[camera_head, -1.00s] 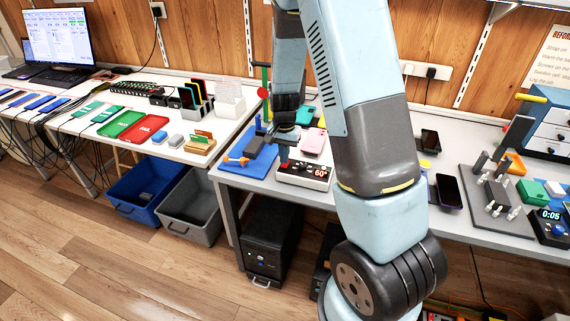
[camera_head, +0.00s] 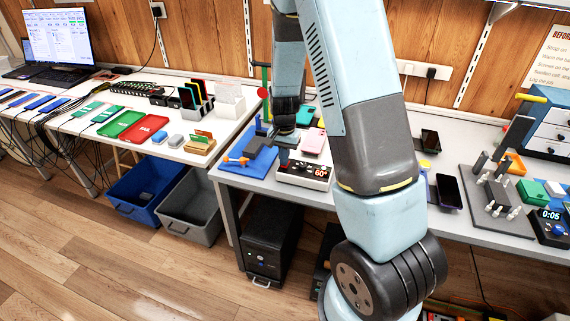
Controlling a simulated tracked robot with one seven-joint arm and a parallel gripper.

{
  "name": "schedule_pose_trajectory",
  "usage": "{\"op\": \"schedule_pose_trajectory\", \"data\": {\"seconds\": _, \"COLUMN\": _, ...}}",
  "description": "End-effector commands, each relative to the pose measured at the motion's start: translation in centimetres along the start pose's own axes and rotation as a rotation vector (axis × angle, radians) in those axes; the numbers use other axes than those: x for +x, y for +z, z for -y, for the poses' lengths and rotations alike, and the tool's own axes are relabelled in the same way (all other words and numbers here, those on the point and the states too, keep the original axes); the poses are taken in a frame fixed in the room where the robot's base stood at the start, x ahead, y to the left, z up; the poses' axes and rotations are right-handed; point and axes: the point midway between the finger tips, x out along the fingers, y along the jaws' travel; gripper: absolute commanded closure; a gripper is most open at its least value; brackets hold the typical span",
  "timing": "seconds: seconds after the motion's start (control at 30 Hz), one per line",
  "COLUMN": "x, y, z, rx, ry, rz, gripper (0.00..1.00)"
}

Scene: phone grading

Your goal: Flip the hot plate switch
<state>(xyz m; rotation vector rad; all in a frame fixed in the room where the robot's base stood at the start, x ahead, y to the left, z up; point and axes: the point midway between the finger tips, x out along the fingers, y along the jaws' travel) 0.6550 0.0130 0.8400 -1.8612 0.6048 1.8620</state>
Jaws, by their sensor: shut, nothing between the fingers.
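A pink phone (camera_head: 313,141) lies at the plate's back edge. My gripper (camera_head: 285,150) is shut and empty. It points down at the left end of the hot plate, close to its top. I cannot tell whether the fingertips touch it.
A blue mat (camera_head: 236,168) with an orange-handled clamp (camera_head: 236,160) lies just left of the hot plate. A green-topped post (camera_head: 262,80) stands behind. A dark phone (camera_head: 448,190) and a grey fixture board (camera_head: 480,212) lie further right.

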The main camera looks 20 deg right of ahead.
Motion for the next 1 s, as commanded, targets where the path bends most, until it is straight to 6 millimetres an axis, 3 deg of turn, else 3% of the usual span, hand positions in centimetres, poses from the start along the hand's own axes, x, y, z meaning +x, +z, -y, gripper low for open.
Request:
{"op": "schedule_pose_trajectory", "data": {"seconds": 0.57, "x": 0.6, "y": 0.0, "z": 0.0, "rx": 0.000, "ry": 0.000, "rz": 0.000, "gripper": 1.00}}
{"op": "schedule_pose_trajectory", "data": {"seconds": 1.0, "x": -1.9, "y": 0.0, "z": 0.0, "rx": 0.000, "ry": -0.001, "rz": -0.002, "gripper": 1.00}}
